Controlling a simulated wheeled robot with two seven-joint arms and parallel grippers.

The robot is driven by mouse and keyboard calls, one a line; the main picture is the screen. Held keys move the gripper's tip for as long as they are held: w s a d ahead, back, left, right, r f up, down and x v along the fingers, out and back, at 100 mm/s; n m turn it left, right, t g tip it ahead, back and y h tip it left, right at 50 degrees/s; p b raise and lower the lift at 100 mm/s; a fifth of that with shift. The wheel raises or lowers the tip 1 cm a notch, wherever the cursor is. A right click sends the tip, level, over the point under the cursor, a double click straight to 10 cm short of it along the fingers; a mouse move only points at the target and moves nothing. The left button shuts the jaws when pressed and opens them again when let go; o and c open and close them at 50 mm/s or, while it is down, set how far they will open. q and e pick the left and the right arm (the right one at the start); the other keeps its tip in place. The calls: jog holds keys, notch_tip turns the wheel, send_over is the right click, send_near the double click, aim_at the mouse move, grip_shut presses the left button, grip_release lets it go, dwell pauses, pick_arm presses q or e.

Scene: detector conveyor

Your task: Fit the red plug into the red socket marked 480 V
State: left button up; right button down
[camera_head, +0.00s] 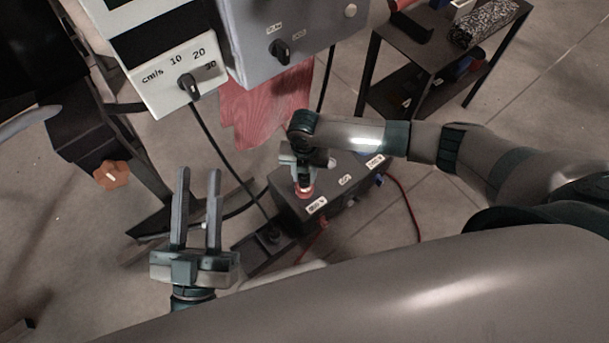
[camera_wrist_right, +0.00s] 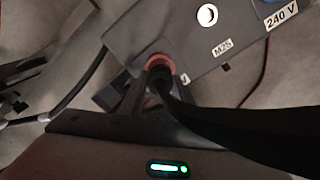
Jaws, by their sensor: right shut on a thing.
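My right gripper (camera_head: 303,184) is over the left end of the dark grey socket box, its fingers pointing down; it also shows in the wrist view (camera_wrist_right: 154,80). It is shut on the plug, whose body is mostly hidden between the fingers. A red ring (camera_head: 304,192) shows at the fingertips, against the box top, and in the wrist view (camera_wrist_right: 158,61). I cannot tell how much of this red is plug and how much is socket, nor how deep the plug sits. The label (camera_head: 317,205) beside it is unreadable. My left gripper (camera_head: 199,173) is open and empty, left of the box.
The socket box (camera_head: 345,196) carries other labels, M25 (camera_wrist_right: 223,47) and 240 V (camera_wrist_right: 281,17). A red cable (camera_head: 408,202) runs to the floor at right. A control panel with knobs (camera_head: 188,87), red cloth (camera_head: 268,106) and a black shelf (camera_head: 440,62) stand behind.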

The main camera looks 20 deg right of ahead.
pick_arm(q)
jog(key=shift+s+r, duration=0.15)
jog(key=shift+r, duration=0.05)
pick_arm(e)
jog(key=shift+f, duration=0.15)
jog(key=c, duration=1.3)
grip_release()
jog(key=shift+f, duration=0.1)
jog(key=shift+r, duration=0.65)
pick_arm(q)
notch_tip(320, 180, down, 12)
jog(key=w+a+g+y+p, duration=0.1)
jog(key=w+g+y+p, duration=0.1)
jog(key=g, duration=0.4)
jog(key=shift+w+a+g+y+p, duration=0.3)
jog(key=shift+w+g+p, duration=0.1)
jog(key=shift+p, duration=0.35)
pick_arm(e)
notch_tip(320, 180, up, 11)
